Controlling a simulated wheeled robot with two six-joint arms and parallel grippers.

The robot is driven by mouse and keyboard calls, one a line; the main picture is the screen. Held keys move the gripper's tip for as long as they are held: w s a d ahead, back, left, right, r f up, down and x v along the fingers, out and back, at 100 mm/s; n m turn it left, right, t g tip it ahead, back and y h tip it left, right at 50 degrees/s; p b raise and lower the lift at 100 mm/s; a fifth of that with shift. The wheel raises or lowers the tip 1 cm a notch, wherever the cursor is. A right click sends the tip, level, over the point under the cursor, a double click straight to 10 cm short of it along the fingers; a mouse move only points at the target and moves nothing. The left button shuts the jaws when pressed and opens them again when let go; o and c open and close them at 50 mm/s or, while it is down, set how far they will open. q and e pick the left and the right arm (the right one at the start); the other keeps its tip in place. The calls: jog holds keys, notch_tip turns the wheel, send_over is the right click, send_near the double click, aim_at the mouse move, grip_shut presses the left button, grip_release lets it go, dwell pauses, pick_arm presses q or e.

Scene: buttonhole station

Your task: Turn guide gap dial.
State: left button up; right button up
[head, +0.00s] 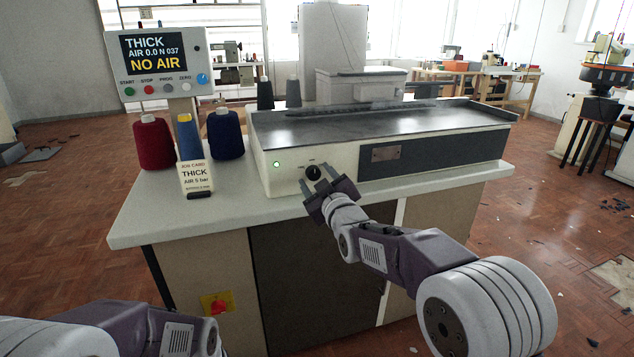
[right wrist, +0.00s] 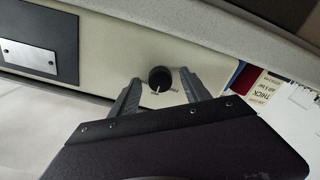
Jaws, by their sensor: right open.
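The guide gap dial (head: 313,172) is a small black knob on the cream front face of the buttonhole machine (head: 280,187). In the right wrist view the dial (right wrist: 159,78) has a pale pointer mark and small printed labels beside it. My right gripper (head: 318,181) is at the dial. Its two grey fingers stand apart, one on each side of the knob, and in the right wrist view (right wrist: 158,88) gaps show between knob and fingers. My left arm shows at the lower left of the head view, but its gripper is out of view.
A control panel (head: 163,62) reads THICK, AIR 0.0, NO AIR. A job card (head: 195,177) reads THICK, AIR 5 bar. A red thread cone (head: 152,143) and a blue one (head: 225,134) stand left of the machine. A red knob (head: 217,305) on a yellow plate is on the cabinet front.

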grip_shut()
jog(key=shift+m, duration=0.3)
jog(key=m, duration=1.1)
jog(key=shift+a, duration=0.1)
jog(key=shift+m, duration=0.3)
dwell(0.3)
grip_release()
